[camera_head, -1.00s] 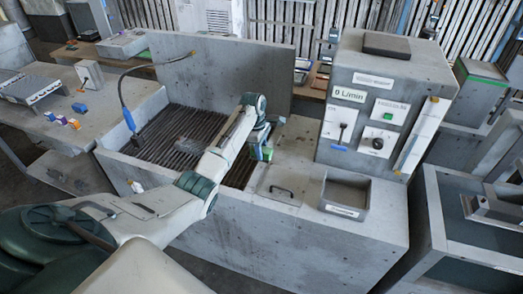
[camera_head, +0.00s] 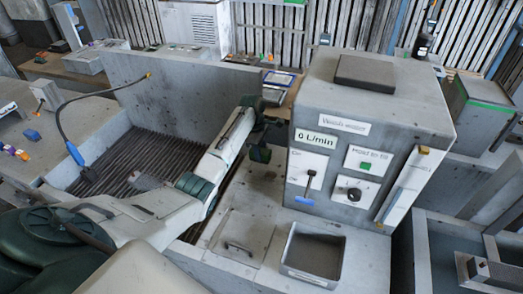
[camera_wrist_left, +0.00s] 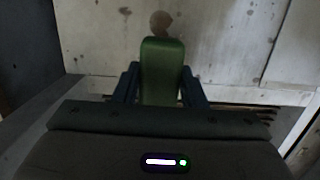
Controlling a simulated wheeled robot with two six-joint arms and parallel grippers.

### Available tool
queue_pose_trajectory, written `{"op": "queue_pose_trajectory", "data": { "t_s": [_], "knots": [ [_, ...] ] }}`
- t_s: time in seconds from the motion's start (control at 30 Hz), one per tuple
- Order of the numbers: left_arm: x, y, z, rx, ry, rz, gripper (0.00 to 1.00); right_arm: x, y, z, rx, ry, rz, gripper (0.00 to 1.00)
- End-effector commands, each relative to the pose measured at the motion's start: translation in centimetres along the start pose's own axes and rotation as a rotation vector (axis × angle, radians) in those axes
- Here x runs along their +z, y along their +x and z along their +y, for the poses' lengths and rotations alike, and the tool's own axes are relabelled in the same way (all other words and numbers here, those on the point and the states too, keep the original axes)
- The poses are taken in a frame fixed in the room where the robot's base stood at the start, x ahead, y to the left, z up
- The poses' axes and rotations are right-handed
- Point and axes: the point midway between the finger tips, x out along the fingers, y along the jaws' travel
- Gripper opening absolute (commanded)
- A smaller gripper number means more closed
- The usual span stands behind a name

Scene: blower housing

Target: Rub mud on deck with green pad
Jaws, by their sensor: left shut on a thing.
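My left gripper (camera_head: 262,143) is shut on the green pad (camera_head: 260,154), just left of the grey control box. In the left wrist view the green pad (camera_wrist_left: 162,72) sticks out between the two dark fingers (camera_wrist_left: 160,84). A round brown spot, which looks like the mud (camera_wrist_left: 161,22), lies on the pale stained deck (camera_wrist_left: 225,45) just beyond the pad's tip. I cannot tell whether the pad touches the deck. In the head view the deck (camera_head: 262,188) lies below the gripper, and no mud can be made out there. My right gripper is not in view.
A hatch with a handle (camera_head: 240,240) and an open bin (camera_head: 314,255) lie in front. A slatted basin (camera_head: 120,160) with a hose (camera_head: 75,150) is at left.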

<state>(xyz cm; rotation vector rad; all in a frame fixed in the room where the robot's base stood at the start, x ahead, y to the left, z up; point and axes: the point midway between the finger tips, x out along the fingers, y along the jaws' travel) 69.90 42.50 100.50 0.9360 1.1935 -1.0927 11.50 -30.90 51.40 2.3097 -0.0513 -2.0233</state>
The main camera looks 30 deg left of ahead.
Motion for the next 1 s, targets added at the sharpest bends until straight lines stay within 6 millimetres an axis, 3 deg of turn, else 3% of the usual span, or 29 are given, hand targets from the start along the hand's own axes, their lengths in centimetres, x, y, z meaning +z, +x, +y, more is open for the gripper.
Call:
{"op": "queue_pose_trajectory", "data": {
  "t_s": [0.1,0.27,0.37,0.5,0.67,1.0],
  "knots": [
    [-0.1,0.4,0.0,-0.002,0.000,0.000,0.13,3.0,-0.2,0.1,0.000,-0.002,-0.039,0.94],
    [-0.2,1.5,0.0,-0.002,0.000,0.000,0.13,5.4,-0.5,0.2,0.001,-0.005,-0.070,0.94],
    [-0.3,2.6,0.0,-0.001,0.000,-0.001,0.13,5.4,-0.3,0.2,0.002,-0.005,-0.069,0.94],
    [-0.6,4.2,-0.1,-0.001,0.000,-0.001,0.13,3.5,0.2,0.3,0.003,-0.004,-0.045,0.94],
    [-0.8,5.7,0.0,0.001,0.000,0.000,0.13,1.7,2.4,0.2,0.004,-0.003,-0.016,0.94],
    [-0.9,5.8,0.0,0.000,0.000,0.000,0.13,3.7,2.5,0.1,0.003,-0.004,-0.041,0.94]
  ]
}}
